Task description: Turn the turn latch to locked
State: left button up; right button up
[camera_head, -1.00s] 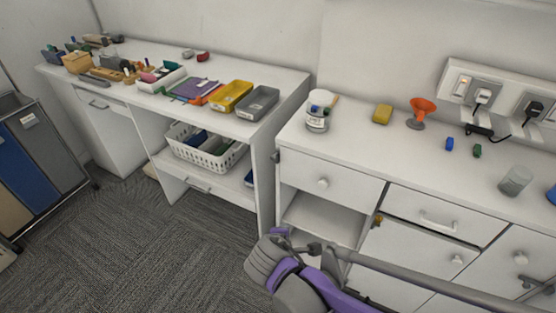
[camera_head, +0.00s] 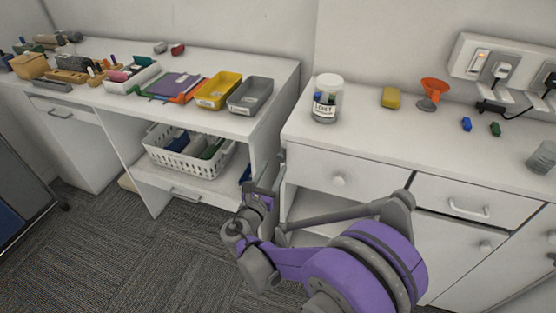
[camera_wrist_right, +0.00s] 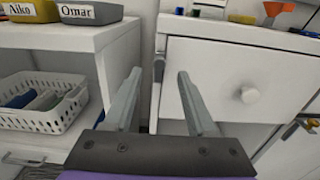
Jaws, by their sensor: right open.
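A small grey fitting, which looks like the turn latch (camera_wrist_right: 159,68), sits at the left front edge of the right-hand cabinet, beside the top drawer. In the head view it is small and partly covered by my gripper, and I cannot tell its turned position. My right gripper (camera_wrist_right: 160,95) is open and empty. In the right wrist view its two fingers point towards the gap between the desk and the cabinet, with the fitting between and beyond them. In the head view my right gripper (camera_head: 270,178) is in front of this gap. My left gripper is not in view.
The white drawer (camera_head: 335,172) with a round knob (camera_wrist_right: 250,94) is right of my fingers. The desk (camera_head: 268,122) with trays and a white basket (camera_head: 188,158) is on the left. A labelled jar (camera_head: 326,98) stands on the cabinet top. Carpet (camera_head: 120,245) is clear below.

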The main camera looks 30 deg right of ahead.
aim_at(279, 157)
jog(key=x, duration=0.5)
grip_shut()
